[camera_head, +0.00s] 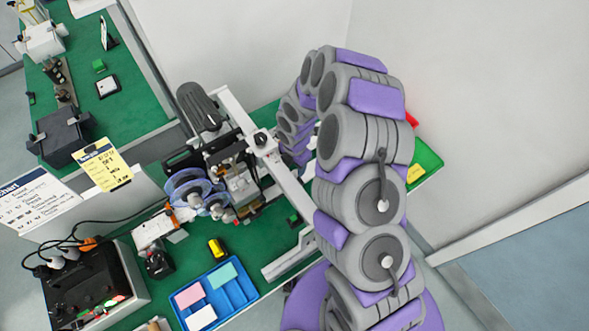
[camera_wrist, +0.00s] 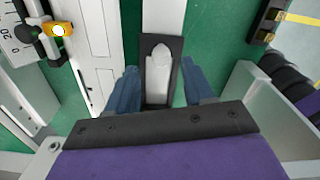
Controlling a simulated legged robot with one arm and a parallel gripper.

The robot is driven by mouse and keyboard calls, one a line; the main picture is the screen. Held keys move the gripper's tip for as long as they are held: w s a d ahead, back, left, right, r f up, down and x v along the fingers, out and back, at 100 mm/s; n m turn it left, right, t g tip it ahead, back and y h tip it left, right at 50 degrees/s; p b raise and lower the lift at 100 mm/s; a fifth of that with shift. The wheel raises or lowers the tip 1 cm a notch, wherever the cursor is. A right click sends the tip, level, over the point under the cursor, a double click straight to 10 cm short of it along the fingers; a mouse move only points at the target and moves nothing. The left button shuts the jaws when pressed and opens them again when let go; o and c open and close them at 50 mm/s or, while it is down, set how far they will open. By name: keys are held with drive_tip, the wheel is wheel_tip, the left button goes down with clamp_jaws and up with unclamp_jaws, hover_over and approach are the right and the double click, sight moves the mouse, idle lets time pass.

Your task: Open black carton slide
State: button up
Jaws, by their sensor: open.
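In the wrist view, a black rectangular plate (camera_wrist: 147,62) with a rounded light-grey piece (camera_wrist: 160,68) on it lies between my fingers. It looks like the black carton slide, but I cannot be sure. My gripper (camera_wrist: 158,68) is open, with one blue finger on each side of the plate. I cannot tell whether either finger touches it. In the head view my arm bends over the bench by the coder machine (camera_head: 240,182), and my gripper is hidden there.
White rails (camera_wrist: 95,45) run left of my fingers in the wrist view. A yellow-and-black part (camera_wrist: 62,30) is at upper left. In the head view, a blue tray (camera_head: 238,297), a yellow item (camera_head: 217,249) and a black control box (camera_head: 85,285) are on the green bench. A wall stands behind.

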sight(295, 172)
drive_tip(key=shift+f, duration=1.85)
drive_tip(key=shift+c, duration=0.5)
clamp_jaws()
